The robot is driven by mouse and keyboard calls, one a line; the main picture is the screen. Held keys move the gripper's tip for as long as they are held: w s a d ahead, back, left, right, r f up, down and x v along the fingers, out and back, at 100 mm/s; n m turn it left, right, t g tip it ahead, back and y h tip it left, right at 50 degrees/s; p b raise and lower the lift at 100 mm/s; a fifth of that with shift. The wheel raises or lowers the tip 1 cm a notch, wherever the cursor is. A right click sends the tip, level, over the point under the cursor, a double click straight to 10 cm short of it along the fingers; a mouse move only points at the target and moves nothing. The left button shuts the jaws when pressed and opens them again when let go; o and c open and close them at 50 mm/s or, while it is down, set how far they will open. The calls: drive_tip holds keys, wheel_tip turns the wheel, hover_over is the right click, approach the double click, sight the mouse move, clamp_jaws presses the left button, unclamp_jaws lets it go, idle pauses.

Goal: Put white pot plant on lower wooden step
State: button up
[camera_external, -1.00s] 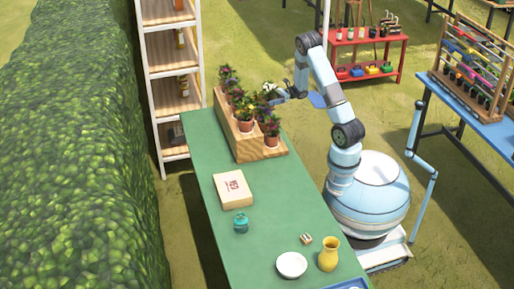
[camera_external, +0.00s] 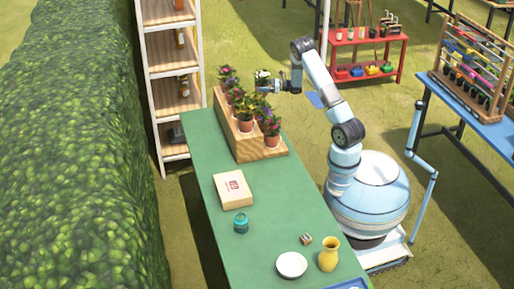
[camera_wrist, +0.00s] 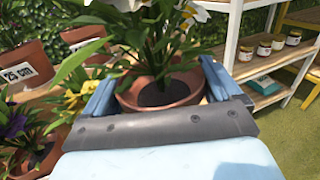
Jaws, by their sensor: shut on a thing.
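The white pot plant (camera_external: 262,75) has white flowers and green leaves. In the wrist view its terracotta pot (camera_wrist: 160,92) sits between the two blue fingers of my gripper (camera_wrist: 158,88). My gripper (camera_external: 268,87) is shut on the pot, at the back of the green table beside the wooden step stand. The stand's lower wooden step (camera_external: 270,151) faces right and carries pots with purple and red flowers. Its upper step (camera_external: 222,104) carries more pots along the left. The bottom of the held pot is hidden in both views.
A box (camera_external: 232,190), a teal jar (camera_external: 241,223), a white plate (camera_external: 291,265) and a yellow vase (camera_external: 329,254) stand on the green table (camera_external: 205,150). A white shelf unit (camera_external: 148,80) stands behind. Neighbouring pots (camera_wrist: 28,68) crowd the left of the wrist view.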

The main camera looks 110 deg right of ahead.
drive_tip(key=shift+w+d+f, duration=0.5)
drive_tip(key=shift+d+f, duration=0.3)
drive_tip(key=shift+f, duration=0.75)
drive_tip(key=shift+w+d+f, duration=0.5)
drive_tip(key=shift+d+f, duration=0.35)
drive_tip(key=shift+f, duration=0.65)
drive_tip(key=shift+w+d+f, duration=0.5)
drive_tip(key=shift+d+f, duration=0.3)
drive_tip(key=shift+f, duration=0.75)
drive_tip(key=shift+f, duration=0.1)
drive_tip(key=o, duration=1.1)
drive_tip(key=v, duration=1.2)
